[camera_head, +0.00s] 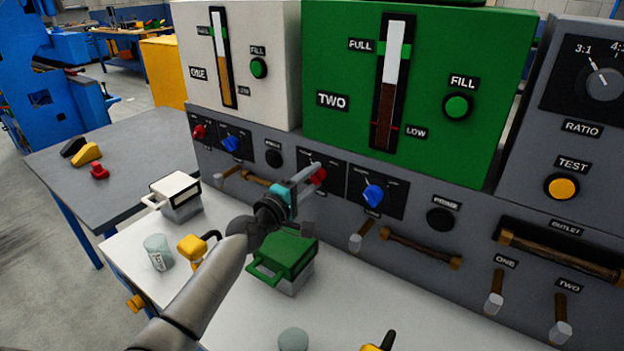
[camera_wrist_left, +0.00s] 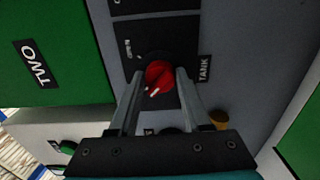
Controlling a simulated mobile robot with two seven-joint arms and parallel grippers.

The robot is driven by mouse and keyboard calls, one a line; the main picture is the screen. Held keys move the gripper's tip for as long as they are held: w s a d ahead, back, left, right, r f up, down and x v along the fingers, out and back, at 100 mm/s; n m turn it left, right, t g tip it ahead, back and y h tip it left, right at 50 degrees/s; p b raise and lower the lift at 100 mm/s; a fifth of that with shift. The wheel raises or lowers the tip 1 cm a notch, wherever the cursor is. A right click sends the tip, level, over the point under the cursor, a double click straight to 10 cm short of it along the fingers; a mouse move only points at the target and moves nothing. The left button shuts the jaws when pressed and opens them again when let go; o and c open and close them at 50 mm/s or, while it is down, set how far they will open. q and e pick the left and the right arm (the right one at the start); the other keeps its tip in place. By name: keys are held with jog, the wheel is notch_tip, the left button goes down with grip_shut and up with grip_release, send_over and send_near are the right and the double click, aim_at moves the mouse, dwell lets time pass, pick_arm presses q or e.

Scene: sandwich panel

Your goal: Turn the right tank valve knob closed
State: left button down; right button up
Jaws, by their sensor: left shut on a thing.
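The right tank valve knob is the red knob (camera_head: 320,175) on the panel below the green tank TWO. In the left wrist view the red knob (camera_wrist_left: 159,74) sits on a black plate beside the TANK label, its white mark towards the lower left. My left gripper (camera_head: 313,174) reaches up to the panel and is shut on this knob. In the wrist view the fingers of my left gripper (camera_wrist_left: 160,78) lie on either side of it. The fingers partly cover the knob and its plate in the head view. My right gripper is not in view.
A blue knob (camera_head: 373,195) is close to the right. Another red knob (camera_head: 199,131) is under white tank ONE (camera_head: 272,30). A green container (camera_head: 290,257), a white container (camera_head: 176,196) and a glass (camera_head: 158,252) stand on the white table below my arm.

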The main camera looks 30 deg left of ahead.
pick_arm(q)
jog(key=shift+c, duration=1.8)
grip_release()
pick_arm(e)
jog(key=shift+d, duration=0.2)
pick_arm(q)
jog(key=s+a, duration=0.2)
jog(key=s, duration=1.3)
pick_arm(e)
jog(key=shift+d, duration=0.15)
pick_arm(q)
jog(key=shift+s, duration=0.1)
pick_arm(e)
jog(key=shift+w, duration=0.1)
